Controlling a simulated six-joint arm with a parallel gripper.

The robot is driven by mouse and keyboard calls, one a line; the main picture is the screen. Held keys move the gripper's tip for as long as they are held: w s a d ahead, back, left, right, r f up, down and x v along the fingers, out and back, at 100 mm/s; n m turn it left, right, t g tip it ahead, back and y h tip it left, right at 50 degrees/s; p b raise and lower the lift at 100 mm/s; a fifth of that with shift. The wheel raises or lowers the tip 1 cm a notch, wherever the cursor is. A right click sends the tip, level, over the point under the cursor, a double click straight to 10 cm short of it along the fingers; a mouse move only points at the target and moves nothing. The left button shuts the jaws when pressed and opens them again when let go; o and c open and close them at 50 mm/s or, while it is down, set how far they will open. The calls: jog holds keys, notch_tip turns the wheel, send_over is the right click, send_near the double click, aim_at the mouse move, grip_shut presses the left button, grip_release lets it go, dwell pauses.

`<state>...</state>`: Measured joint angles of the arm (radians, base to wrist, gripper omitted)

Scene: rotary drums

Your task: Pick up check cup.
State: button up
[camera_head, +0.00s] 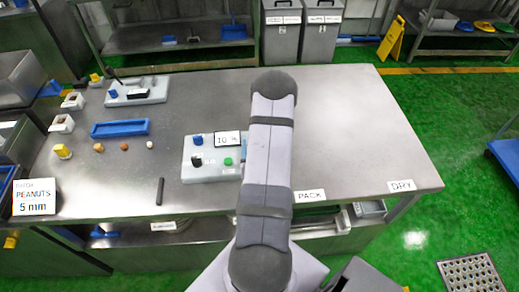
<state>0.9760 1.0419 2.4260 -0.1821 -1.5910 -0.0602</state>
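My arm reaches up the middle of the picture over the steel table (350,125). My gripper is not in view; it is hidden behind or beyond the arm. I cannot tell for sure which thing is the check cup. Small yellow pieces (62,151) and white holders (62,124) stand along the table's left side. Part of the table behind my arm is hidden.
A white box with a "10" display (205,160) sits left of my arm. A blue tray (120,128), a white scale-like device (136,92), small brown balls (124,147) and a dark stick (160,191) lie further left. The table's right side is clear.

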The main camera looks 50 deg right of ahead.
jog(key=shift+x, duration=1)
jog(key=shift+c, duration=0.7)
jog(key=c, duration=1.2)
jog(key=shift+r, duration=0.25)
jog(key=shift+r+b, duration=0.55)
jog(key=shift+r, duration=4.25)
